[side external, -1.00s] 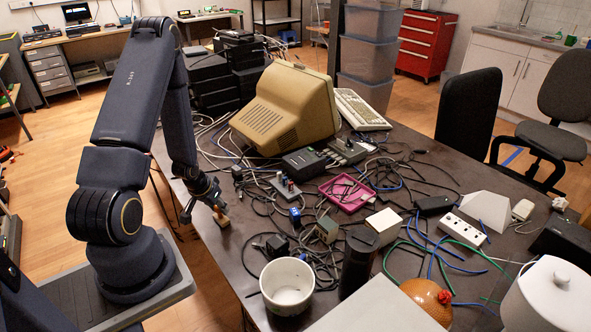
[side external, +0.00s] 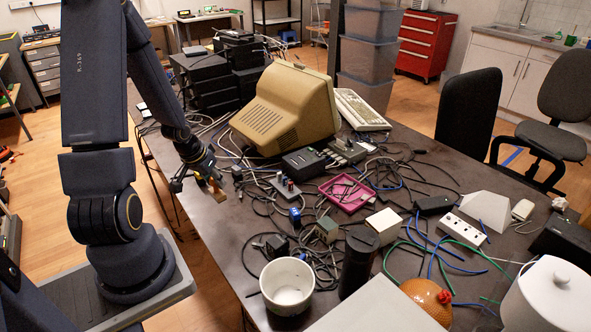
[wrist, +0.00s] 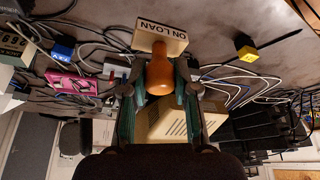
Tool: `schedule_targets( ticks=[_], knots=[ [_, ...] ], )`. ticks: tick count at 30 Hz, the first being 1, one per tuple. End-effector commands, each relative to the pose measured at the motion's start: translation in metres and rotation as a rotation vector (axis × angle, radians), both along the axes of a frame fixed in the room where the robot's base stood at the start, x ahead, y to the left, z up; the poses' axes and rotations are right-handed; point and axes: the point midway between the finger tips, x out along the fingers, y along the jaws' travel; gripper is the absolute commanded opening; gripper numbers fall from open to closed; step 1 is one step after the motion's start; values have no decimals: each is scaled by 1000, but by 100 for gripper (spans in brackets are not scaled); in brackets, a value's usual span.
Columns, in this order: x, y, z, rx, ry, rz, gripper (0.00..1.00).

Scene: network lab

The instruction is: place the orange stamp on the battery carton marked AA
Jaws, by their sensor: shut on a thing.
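My gripper (side external: 207,173) is shut on the orange stamp, near the table's left edge in the side view. In the wrist view my gripper (wrist: 160,88) has a finger on each side of the stamp's orange handle (wrist: 160,72). The stamp's tan base, lettered ON LOAN (wrist: 161,37), points away from the palm. The stamp (side external: 217,190) appears raised above the table. Small cartons stand in mid-table: a blue one (side external: 295,216) and a grey-green one (side external: 327,230). A dark-lettered box (wrist: 13,45) is at the wrist view's left. I cannot read AA clearly on any.
Tangled cables cover much of the table (side external: 228,250). A beige monitor (side external: 285,108), black boxes (side external: 302,161) and a pink tray (side external: 347,193) stand beyond my gripper. A white pot (side external: 287,287) and black cylinder (side external: 358,262) stand nearer the camera. The near-left table strip is fairly clear.

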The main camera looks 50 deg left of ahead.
Motion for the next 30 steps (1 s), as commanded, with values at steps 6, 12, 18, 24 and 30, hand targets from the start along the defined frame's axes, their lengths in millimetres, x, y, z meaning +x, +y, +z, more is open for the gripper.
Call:
schedule_targets(
  ticks=[6, 12, 18, 24, 30],
  knots=[
    [61, -32, 22, 3, -5, -166, 0],
    [133, -106, 54, 5, -6, -399, 0],
    [182, -207, 89, 2, -6, -634, 0],
    [199, -285, 111, 1, -3, -795, 0],
    [200, -319, 114, 0, -1, -871, 0]
  ],
)
